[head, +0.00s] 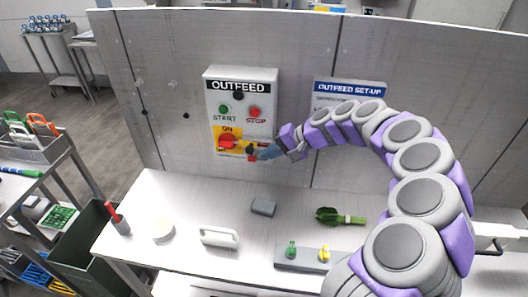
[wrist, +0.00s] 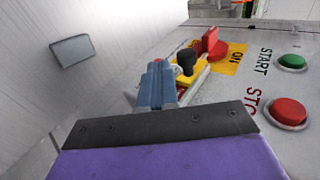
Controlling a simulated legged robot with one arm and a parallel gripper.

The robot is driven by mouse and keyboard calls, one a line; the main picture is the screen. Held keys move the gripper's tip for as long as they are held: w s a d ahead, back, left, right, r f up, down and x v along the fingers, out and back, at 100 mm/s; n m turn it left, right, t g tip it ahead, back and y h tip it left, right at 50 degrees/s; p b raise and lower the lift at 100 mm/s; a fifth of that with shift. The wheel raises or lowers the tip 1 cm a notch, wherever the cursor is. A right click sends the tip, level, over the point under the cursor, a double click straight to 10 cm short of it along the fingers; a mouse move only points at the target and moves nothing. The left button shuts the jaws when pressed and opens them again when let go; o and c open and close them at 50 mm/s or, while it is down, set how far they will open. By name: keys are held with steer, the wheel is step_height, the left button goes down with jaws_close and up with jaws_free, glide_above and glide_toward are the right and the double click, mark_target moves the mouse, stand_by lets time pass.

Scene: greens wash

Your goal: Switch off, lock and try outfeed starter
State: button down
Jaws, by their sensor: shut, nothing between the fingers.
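The outfeed starter (head: 241,108) is a light box on the grey back wall, with a green START button (head: 224,109) and a red STOP button (head: 255,112). Below them is a yellow plate with a red switch handle (head: 227,142) and the word ON above it; the handle also shows in the wrist view (wrist: 210,42). A black knob (wrist: 187,60) stands on a yellow part beside the handle. My gripper (head: 261,153) is shut and empty at the lower right of the yellow plate. In the wrist view its blue-grey fingers (wrist: 157,82) partly hide a small red part behind them.
An OUTFEED SET-UP sign (head: 349,87) is right of the starter, partly behind my arm. The bench holds a grey block (head: 263,207), a green bundle (head: 340,216), a white handled item (head: 219,237) and a strip with green and yellow pieces (head: 305,258). A dark green bin (head: 98,240) stands left.

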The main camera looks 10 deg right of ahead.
steer(key=shift+d+f+p+v, duration=0.75)
steer(key=shift+p+v, duration=0.25)
steer(key=shift+v, duration=5.2)
steer(key=s+a+r+n+g+h, duration=0.2)
steer(key=s+a+n, duration=0.1)
steer(key=s+a, duration=0.45)
steer(key=s+a+r+n+g+h, duration=0.1)
steer(key=s+a+r+n+g, duration=0.1)
steer(key=s+a, duration=0.6)
steer(key=s+d+f+h, duration=0.2)
steer(key=s+f, duration=0.1)
steer(key=s, duration=0.5)
steer(key=s+d+f+g+h, duration=0.1)
steer(key=s+d+f+h, duration=0.1)
steer(key=s, duration=0.6)
steer(key=s+d+f+h, duration=0.2)
steer(key=s+d+f, duration=0.1)
steer(key=s, duration=0.5)
steer(key=shift+d+f+g+h, duration=0.3)
steer(key=shift+d+g, duration=0.1)
steer(key=shift+d, duration=0.35)
steer(key=shift+w+d, duration=0.1)
